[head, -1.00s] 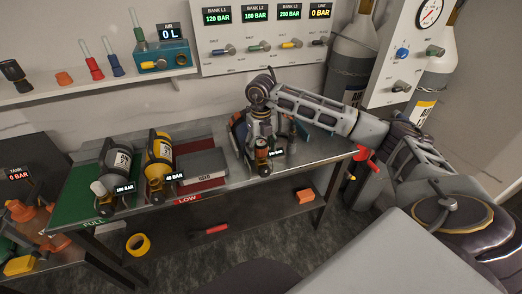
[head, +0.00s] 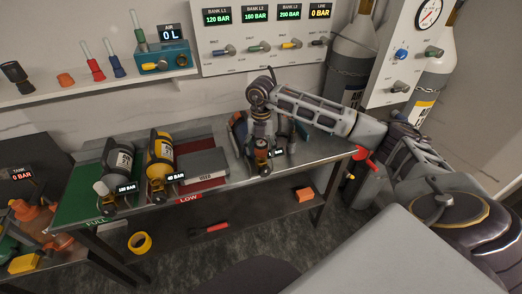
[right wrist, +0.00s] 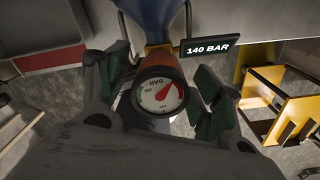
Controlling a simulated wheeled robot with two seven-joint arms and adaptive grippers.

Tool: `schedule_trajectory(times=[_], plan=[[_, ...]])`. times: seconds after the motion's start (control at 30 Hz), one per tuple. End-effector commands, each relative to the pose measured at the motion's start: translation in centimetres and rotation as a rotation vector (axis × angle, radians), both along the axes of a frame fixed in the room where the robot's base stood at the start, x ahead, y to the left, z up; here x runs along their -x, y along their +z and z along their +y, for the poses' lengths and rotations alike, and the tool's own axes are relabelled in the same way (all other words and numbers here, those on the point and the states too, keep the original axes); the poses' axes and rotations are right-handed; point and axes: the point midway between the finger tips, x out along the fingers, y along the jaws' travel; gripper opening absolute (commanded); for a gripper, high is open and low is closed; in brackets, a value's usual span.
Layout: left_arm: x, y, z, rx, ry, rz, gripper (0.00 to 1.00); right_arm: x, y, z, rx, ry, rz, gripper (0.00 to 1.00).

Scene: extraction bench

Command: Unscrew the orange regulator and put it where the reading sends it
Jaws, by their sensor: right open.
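The orange regulator (right wrist: 160,75) has a round white gauge with a red needle and sits below a blue bottle (right wrist: 153,18) in the right wrist view. A tag beside it reads 140 BAR. My right gripper (right wrist: 168,98) is open, with one dark green fingertip pad on each side of the regulator; I cannot tell whether either touches it. In the head view my right gripper (head: 261,132) is over the regulator at the bench's right part and partly hides it. My left gripper is not in view.
A grey bottle (head: 118,165) and a yellow bottle (head: 160,155) lie there. A valve panel (head: 265,62) hangs behind.

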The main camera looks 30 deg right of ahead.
Motion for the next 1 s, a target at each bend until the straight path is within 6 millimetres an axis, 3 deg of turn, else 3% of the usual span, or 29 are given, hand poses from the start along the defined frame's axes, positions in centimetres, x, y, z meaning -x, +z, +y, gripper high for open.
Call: schedule_trajectory(times=[0.6, 0.9, 1.0], plan=[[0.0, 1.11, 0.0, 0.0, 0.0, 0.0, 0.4, 0.01, 0.06, 0.04, -0.002, -0.337, 0.0, 0.66], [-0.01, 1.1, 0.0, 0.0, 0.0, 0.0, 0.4, 0.01, -0.01, 0.02, -0.001, -0.359, 0.001, 0.66], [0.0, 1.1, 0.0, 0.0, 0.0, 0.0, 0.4, 0.01, -0.01, 0.02, -0.001, -0.359, 0.001, 0.56]])
